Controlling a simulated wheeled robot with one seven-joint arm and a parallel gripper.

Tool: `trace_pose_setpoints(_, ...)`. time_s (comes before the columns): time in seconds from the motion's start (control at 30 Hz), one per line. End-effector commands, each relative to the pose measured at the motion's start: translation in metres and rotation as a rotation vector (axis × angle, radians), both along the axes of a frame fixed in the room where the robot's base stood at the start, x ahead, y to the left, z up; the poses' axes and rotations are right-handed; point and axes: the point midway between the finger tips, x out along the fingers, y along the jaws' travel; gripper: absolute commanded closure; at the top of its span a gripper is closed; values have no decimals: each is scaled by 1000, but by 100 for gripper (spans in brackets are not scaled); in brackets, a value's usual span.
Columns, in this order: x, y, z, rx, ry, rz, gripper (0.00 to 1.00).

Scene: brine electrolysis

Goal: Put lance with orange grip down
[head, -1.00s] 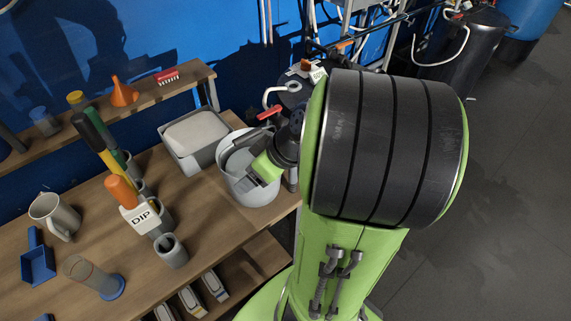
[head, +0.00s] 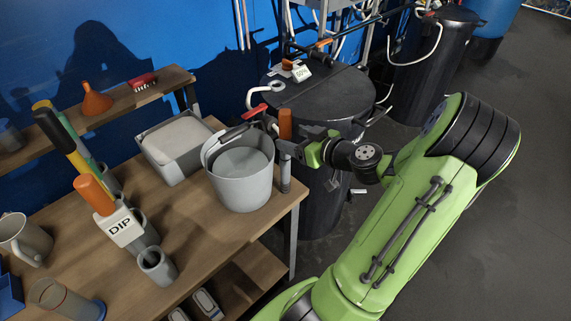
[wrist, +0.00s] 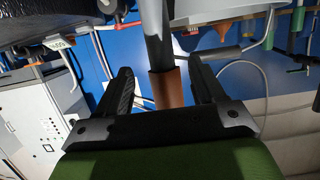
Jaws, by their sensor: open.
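The lance's orange grip (head: 285,124) stands upright at the right end of the bench, just right of the grey bucket. A grey upright tube (head: 285,173) shows below it; I cannot tell whether this is its shaft or a holder. My gripper (head: 284,142) reaches in from the right at the grip, its jaws open. In the wrist view the brown-orange grip (wrist: 166,88) lies between the two spread black fingers (wrist: 160,75), with clear gaps on both sides. A dark grey tube (wrist: 156,35) runs up from it there. The lance's lower end is hidden.
The bucket (head: 241,185) stands close left, with a red-handled tool (head: 254,112) at its rim. A grey tray (head: 178,146) is behind. The DIP rack (head: 121,227) holds another orange-gripped item (head: 94,193). A dark lidded drum (head: 325,95) stands behind my gripper.

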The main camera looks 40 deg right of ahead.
Motion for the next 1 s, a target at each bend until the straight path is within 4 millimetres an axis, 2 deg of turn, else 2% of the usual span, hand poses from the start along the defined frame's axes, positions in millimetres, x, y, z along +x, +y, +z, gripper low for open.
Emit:
trace_pose_setpoints(0.2, 37, 6, -11, 2, -2, 5, 32)
trace_pose_setpoints(0.3, 48, 5, -15, 0, 0, 2, 32)
trace_pose_setpoints(0.53, 50, 5, -16, 0, 1, 1, 32)
trace_pose_setpoints(0.9, 50, 5, -16, 0, 1, 1, 89)
trace_pose_setpoints(1.0, 50, 5, -16, 0, 2, 1, 100)
